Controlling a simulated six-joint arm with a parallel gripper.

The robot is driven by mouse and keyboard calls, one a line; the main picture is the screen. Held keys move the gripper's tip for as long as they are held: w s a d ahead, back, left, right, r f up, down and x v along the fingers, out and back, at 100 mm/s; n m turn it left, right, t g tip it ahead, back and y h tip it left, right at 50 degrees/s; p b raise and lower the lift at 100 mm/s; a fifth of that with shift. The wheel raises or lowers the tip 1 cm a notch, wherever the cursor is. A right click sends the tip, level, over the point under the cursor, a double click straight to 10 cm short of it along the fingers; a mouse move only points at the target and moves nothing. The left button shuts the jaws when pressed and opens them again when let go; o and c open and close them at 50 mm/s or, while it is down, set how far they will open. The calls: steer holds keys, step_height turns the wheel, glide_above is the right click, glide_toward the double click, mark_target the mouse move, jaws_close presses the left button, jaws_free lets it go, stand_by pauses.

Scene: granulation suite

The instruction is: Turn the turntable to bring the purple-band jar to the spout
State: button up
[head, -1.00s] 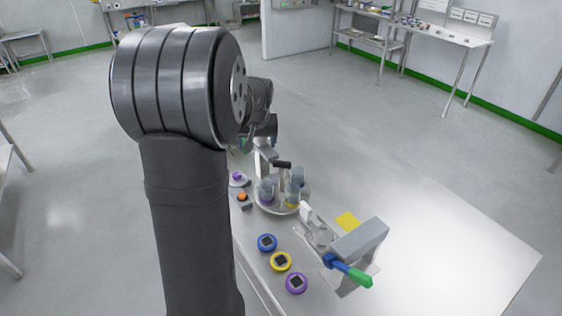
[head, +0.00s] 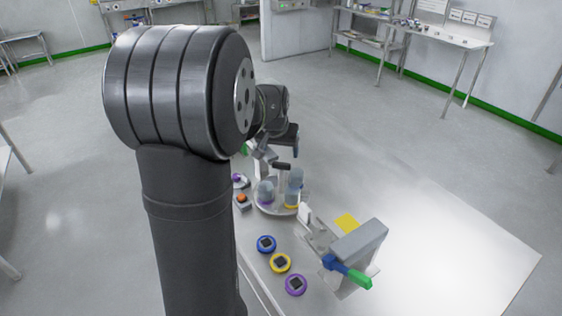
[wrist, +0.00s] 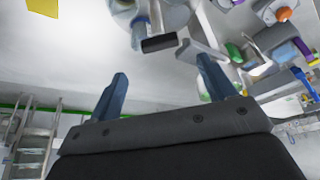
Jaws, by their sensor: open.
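The round turntable (head: 262,209) stands on the bench and carries several grey-blue jars. The purple-band jar (head: 265,193) is at its left side, and a yellow-band jar (head: 292,197) is at its front right. A post with a black grip (head: 282,166) rises behind them; the grip also shows in the wrist view (wrist: 159,43). My gripper (wrist: 162,68) is open and empty, its two blue fingers spread, with the grip ahead of the fingertips and apart from them. In the head view my arm partly hides it. I cannot tell which part of the grey stand at the right is the spout.
The grey stand (head: 358,242) with a blue and green handle (head: 347,272) is right of the turntable. Blue (head: 266,244), yellow (head: 280,263) and purple (head: 296,285) ringed pieces lie along the front bench. An orange button (head: 241,198) sits left of the turntable.

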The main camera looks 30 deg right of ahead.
mark_target(281, 163)
steer(key=x, duration=0.7)
steer(key=shift+w+d+f, duration=0.1)
steer(key=shift+f, duration=0.15)
steer(key=c, duration=1.4)
